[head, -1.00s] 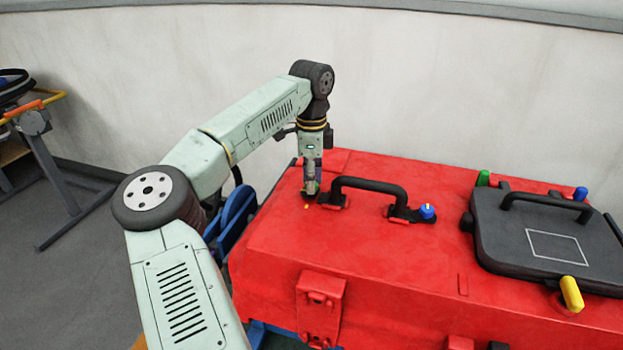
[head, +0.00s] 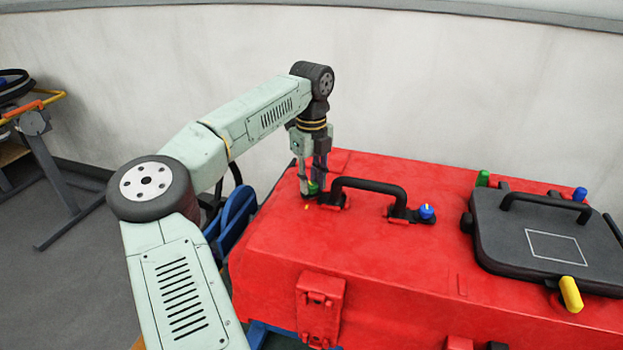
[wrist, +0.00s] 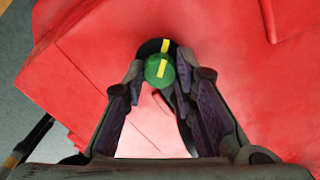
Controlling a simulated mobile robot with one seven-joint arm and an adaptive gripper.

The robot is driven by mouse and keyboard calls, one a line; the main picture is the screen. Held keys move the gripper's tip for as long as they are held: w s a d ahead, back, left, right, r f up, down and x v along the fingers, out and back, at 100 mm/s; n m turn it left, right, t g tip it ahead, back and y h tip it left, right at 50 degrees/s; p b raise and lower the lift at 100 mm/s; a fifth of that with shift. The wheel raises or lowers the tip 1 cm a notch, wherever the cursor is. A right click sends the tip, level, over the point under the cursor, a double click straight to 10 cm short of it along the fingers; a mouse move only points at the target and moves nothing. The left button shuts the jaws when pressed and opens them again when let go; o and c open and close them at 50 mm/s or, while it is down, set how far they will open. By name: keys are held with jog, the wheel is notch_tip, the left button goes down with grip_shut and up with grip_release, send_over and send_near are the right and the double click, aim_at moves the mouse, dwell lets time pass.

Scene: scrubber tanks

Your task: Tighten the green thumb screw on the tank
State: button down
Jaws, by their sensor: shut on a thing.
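The red tank (head: 270,245) fills the middle and right of the head view. The green thumb screw (head: 313,188) stands on its top at the left end of the black handle (head: 368,186). In the wrist view the green screw (wrist: 160,70) shows a yellow stripe on its head, and a second yellow mark lies just beyond it on the black base. My gripper (head: 312,190) points straight down over the screw. Its fingers (wrist: 158,78) are shut on the green screw, one on each side.
A blue thumb screw (head: 426,212) stands at the handle's right end. A dark grey lid (head: 530,238) with its own handle sits further right, with green, blue and yellow knobs (head: 571,294) around it. A pale wall (head: 450,90) stands behind the tank.

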jog(key=m, duration=0.5)
jog(key=shift+r+m+p, duration=0.15)
jog(key=shift+m+p, duration=0.15)
jog(key=shift+p, duration=0.05)
jog(key=m+p, duration=0.1)
jog(key=m, duration=0.5)
jog(key=shift+w, duration=0.1)
jog(key=m+p, duration=0.1)
jog(key=m, duration=0.4)
jog(key=shift+r+m, duration=0.1)
jog(key=shift+m, duration=0.3)
jog(key=m, duration=0.5)
jog(key=shift+p, duration=0.4)
jog(key=m, duration=0.5)
jog(key=shift+m, duration=0.4)
jog(key=m, duration=0.5)
jog(key=shift+m+p, duration=0.3)
jog(key=shift+p, duration=0.05)
jog(key=m, duration=0.5)
jog(key=shift+m, duration=3)
